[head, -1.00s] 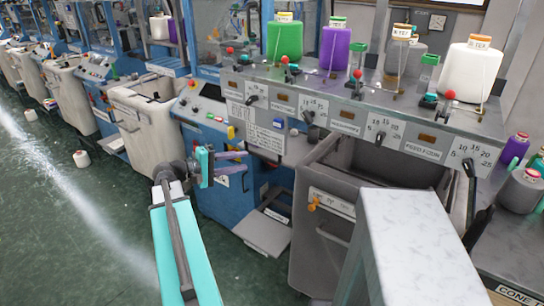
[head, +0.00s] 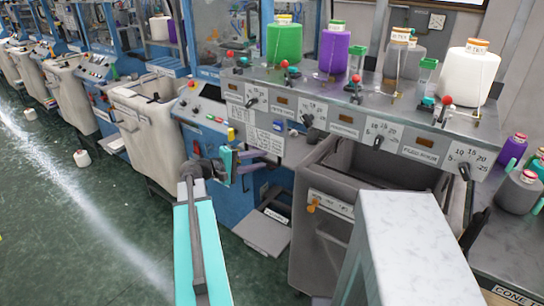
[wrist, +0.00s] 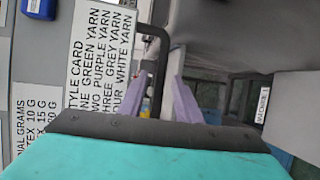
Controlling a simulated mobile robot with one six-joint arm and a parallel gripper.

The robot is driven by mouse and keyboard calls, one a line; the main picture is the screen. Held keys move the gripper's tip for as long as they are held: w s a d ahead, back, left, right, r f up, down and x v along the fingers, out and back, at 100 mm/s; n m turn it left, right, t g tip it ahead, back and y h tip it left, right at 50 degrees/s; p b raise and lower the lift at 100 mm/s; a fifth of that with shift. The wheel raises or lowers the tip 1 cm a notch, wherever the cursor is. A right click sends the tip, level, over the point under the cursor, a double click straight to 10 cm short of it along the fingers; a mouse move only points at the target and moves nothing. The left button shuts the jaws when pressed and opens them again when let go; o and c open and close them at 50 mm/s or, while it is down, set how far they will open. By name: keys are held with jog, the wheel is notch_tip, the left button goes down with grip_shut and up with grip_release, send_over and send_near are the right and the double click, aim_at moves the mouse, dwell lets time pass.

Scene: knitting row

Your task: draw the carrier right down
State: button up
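My gripper (wrist: 165,98) has two pale purple fingers, spread apart with a gap between them. In the head view my gripper (head: 268,160) is at the front of the blue machine, left of the grey bin. In the wrist view a dark bent bar (wrist: 161,60) comes from the left and runs down into the line of the gap between the fingers. I cannot tell whether it touches a finger. I cannot tell for sure whether this bar belongs to the carrier; no part is labelled as a carrier. The lower end of the bar is hidden by my gripper.
A style card (wrist: 100,60) is left of the fingers. A grey counter (head: 335,92) with dials holds green (head: 284,44), purple (head: 333,50), grey and white (head: 468,78) yarn cones. A grey bin (head: 325,240) stands below.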

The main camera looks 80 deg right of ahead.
jog(key=shift+p+x, duration=0.65)
jog(key=shift+x, duration=2.3)
grip_shut()
